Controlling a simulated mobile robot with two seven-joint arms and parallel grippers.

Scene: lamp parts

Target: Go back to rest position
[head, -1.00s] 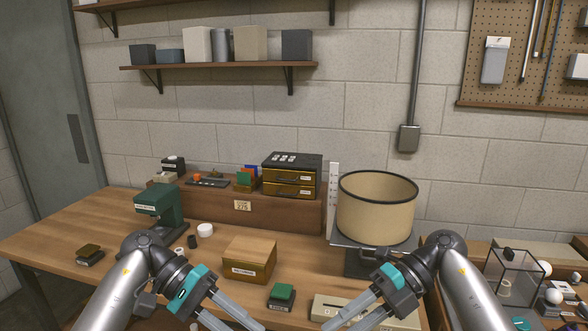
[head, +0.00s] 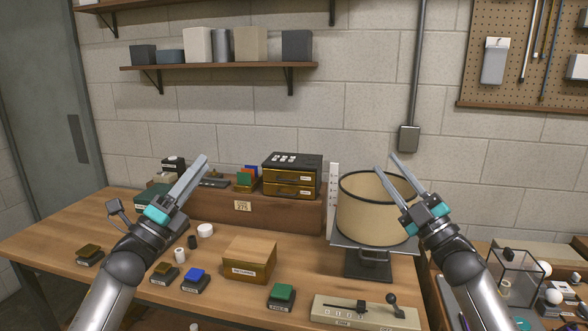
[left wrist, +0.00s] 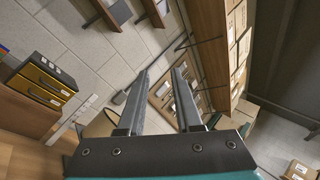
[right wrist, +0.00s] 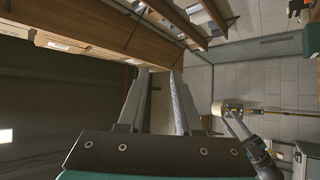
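My left gripper (head: 202,160) is raised over the left part of the bench, its fingers pointing up and away. The left wrist view shows its fingers (left wrist: 162,70) apart with nothing between them. My right gripper (head: 385,163) is raised in front of the beige drum lampshade (head: 362,215) and covers part of its right side. The right wrist view shows its fingers (right wrist: 160,72) apart and empty. The shade rests on a dark stand (head: 368,263). I cannot tell from the head view whether the right gripper touches the shade; it appears nearer to me.
On the wooden bench are a wooden box (head: 249,262), green (head: 282,296), blue (head: 195,279) and brown (head: 164,271) blocks, and a beige panel with levers (head: 350,313). A black drawer unit (head: 292,175) stands on the ledge behind. A glass case (head: 512,277) is at the right.

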